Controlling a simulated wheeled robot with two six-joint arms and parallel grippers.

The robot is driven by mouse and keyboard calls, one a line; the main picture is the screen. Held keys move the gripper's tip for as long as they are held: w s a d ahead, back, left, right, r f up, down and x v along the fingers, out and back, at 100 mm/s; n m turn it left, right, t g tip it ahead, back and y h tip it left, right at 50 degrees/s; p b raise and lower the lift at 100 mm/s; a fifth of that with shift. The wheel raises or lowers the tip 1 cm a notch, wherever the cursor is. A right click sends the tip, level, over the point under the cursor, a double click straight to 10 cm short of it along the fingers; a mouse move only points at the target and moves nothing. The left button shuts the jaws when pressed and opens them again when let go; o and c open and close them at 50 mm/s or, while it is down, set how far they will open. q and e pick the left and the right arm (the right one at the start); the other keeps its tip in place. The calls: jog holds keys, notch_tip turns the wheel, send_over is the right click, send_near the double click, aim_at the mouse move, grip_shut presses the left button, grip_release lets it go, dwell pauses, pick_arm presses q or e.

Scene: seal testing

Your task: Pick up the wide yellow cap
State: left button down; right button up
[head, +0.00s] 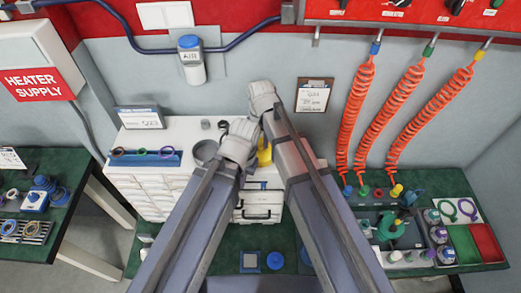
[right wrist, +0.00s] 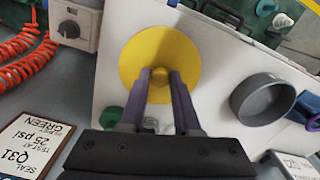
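The wide yellow cap (right wrist: 142,54) is a round disc with a small knob at its centre. In the right wrist view it is over the white cabinet top (right wrist: 222,128). In the head view only a yellow piece (head: 265,153) shows between my arms. My right gripper (right wrist: 161,73) has its two purple fingers apart, one on each side of the knob; I cannot tell whether they touch it. In the head view the right gripper (head: 262,97) is above the cap, fingers hidden. My left gripper (head: 239,141) is beside the cap, its fingers hidden.
A grey ring-shaped part (head: 205,151) stands on the cabinet left of my left gripper. A tray with coloured rings (head: 143,157) lies farther left. A sign (head: 314,95) hangs on the wall, and orange coiled hoses (head: 393,120) hang at the right.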

aim_at(260, 145)
grip_shut()
dwell(0.3)
